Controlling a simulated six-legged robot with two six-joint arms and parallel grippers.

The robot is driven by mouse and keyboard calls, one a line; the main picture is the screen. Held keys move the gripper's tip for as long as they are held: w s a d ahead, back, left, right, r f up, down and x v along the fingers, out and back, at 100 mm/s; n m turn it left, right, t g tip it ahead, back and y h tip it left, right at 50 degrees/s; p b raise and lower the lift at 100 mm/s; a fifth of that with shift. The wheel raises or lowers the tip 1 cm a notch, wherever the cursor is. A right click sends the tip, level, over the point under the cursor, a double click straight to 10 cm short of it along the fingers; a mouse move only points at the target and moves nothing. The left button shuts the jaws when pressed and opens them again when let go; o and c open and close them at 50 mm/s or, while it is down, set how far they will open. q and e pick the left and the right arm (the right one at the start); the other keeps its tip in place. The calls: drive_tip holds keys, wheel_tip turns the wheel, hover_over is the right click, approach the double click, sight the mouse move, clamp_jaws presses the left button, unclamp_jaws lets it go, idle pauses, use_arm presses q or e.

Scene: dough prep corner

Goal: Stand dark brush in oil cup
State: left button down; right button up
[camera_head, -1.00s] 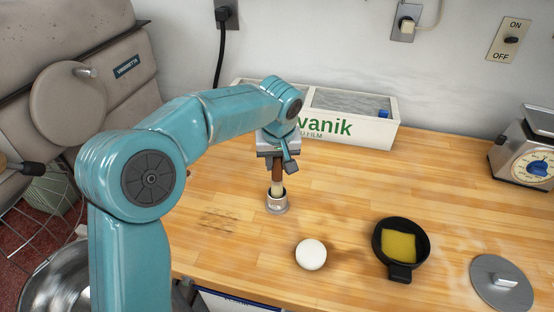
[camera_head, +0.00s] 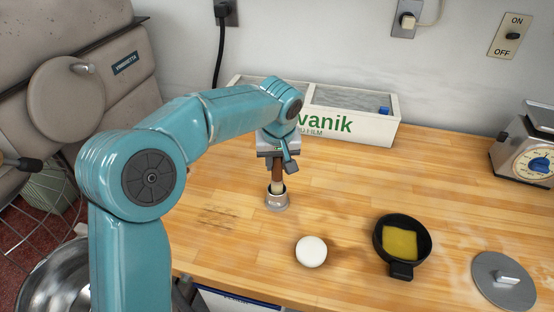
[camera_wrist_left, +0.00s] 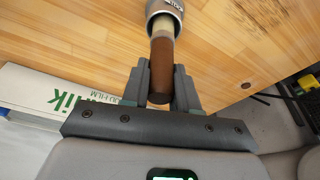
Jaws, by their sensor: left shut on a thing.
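The dark brush (camera_head: 277,174) has a brown handle and a paler lower part. It is upright, with its lower end inside the mouth of the small metallic oil cup (camera_head: 277,202) on the wooden table. My left gripper (camera_head: 278,161) is shut on the brush's handle above the cup. In the left wrist view the gripper's fingers (camera_wrist_left: 160,88) sit on both sides of the brown handle (camera_wrist_left: 161,68), and the pale part runs into the cup (camera_wrist_left: 165,8). The brush's tip is hidden in the cup. My right gripper is not in view.
A white film box (camera_head: 350,123) stands behind the cup. A white round object (camera_head: 311,252), a black pan with yellow contents (camera_head: 380,240) and a grey lid (camera_head: 484,284) lie to the right. A scale (camera_head: 528,170) stands at far right.

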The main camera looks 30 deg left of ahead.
use_arm(q)
drive_tip(key=shift+f, duration=0.4)
drive_tip(key=c, duration=0.8)
unclamp_jaws()
drive_tip(key=shift+r, duration=0.1)
drive_tip(key=v, duration=1.6)
drive_tip(key=shift+d+r+p, duration=0.1)
drive_tip(key=shift+r+p, duration=0.05)
drive_tip(key=shift+p, duration=0.2)
